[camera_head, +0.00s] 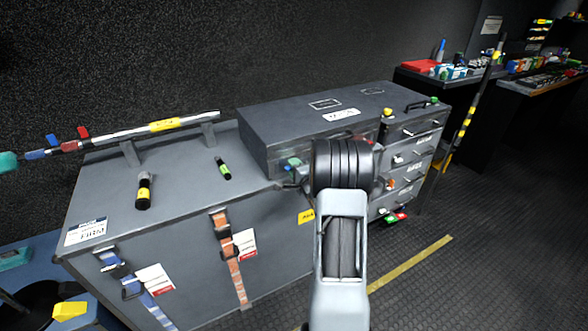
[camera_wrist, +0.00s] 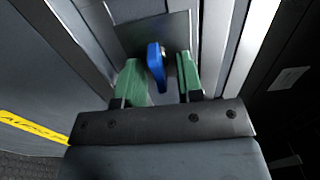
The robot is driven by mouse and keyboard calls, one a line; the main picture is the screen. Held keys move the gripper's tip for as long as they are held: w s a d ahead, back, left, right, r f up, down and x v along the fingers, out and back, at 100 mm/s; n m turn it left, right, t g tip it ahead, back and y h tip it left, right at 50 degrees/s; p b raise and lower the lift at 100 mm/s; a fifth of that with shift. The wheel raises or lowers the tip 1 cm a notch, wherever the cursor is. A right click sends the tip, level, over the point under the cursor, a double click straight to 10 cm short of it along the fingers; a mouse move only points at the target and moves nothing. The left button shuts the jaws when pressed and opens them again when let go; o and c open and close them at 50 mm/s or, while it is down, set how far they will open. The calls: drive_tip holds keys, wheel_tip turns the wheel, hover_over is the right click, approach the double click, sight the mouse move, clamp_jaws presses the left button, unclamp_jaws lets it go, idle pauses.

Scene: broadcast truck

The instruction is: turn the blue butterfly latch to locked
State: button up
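The blue butterfly latch (camera_wrist: 156,66) shows in the wrist view on a grey metal plate (camera_wrist: 183,35) set in the front of a dark case. My gripper (camera_wrist: 160,78) has two green fingers, spread apart, one on each side of the latch. The blue wing stands between the fingertips, with a visible gap to the right finger; whether it touches the left finger I cannot tell. In the head view my own arm covers most of the latch area, and a bit of blue-green (camera_head: 290,164) shows at the case front beside my arm.
The dark flat case (camera_head: 290,115) sits on a large grey trunk (camera_head: 100,190) with straps. A drawer stack (camera_head: 405,160) stands to the right. The floor at right is open.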

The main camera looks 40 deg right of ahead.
drive_tip(key=shift+s, duration=0.1)
drive_tip(key=s+a, duration=0.2)
drive_tip(key=s, duration=1.1)
drive_tip(key=shift+s+p, duration=0.25)
drive_tip(key=shift+p, duration=0.1)
drive_tip(key=s+d+f+n+g+h+p, duration=0.1)
drive_tip(key=s+d+f+n+g+h, duration=0.15)
drive_tip(key=s+f+n+g, duration=0.45)
drive_tip(key=s+a+r+n+g+y+p, duration=0.2)
drive_tip(key=a+r+n+p, duration=0.4)
drive_tip(key=a+r, duration=0.8)
drive_tip(key=s+a+r+n+g+y+p, duration=0.2)
drive_tip(key=a+r+n+g+p, duration=0.3)
drive_tip(key=a+r, duration=0.9)
drive_tip(key=n+y+p, duration=0.1)
drive_tip(key=p, duration=0.1)
drive_tip(key=shift+s+a+r+n+p, duration=0.2)
drive_tip(key=shift+s+r+n+p, duration=0.1)
drive_tip(key=shift+s+n, duration=0.1)
